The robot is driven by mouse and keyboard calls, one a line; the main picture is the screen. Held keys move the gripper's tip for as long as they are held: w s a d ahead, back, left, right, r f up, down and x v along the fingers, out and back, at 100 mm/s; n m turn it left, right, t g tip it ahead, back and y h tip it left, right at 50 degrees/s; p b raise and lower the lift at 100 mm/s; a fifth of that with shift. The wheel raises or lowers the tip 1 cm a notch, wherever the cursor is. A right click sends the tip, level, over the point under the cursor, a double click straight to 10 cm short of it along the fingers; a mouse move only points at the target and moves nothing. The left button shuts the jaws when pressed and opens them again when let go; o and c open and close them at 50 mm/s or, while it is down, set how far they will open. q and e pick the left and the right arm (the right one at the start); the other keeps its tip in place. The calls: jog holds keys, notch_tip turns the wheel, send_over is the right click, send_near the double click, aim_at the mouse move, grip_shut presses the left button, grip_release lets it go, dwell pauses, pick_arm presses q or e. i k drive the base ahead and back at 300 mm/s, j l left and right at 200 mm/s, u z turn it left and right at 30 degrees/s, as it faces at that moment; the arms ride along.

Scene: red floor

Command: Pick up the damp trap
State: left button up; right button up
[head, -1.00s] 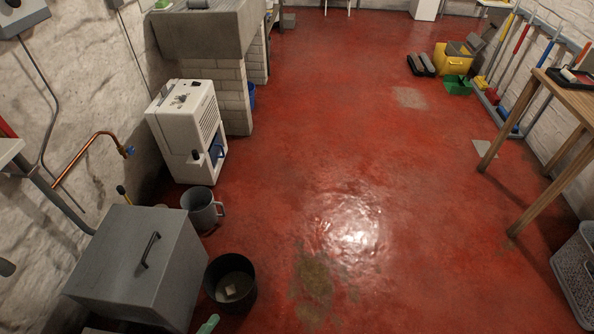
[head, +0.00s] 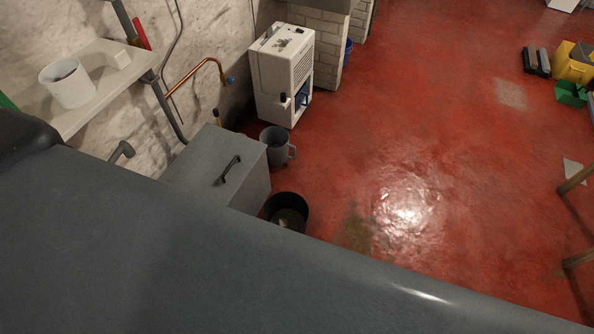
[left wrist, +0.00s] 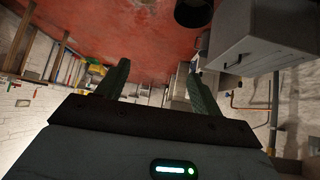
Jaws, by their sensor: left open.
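I cannot tell for sure which thing is the damp trap. A white boxy unit with a side grille and a blue part low in its front (head: 276,82) stands on the floor by the brick pier. A black bucket (head: 286,208) stands in front of the grey box, partly hidden by my arm; it also shows at the top of the left wrist view (left wrist: 193,13). My left gripper (left wrist: 157,82) is open and empty, its two fingers apart, with nothing between them close by. In the head view my grey arm covers the lower left, and the fingers are not seen there.
A grey lidded box (head: 222,168) and a grey jug (head: 275,145) stand by the left wall. A copper pipe (head: 196,68) juts out. The red floor in the middle is clear.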

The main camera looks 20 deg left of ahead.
aim_at(66, 80)
jog(key=u, duration=2.05)
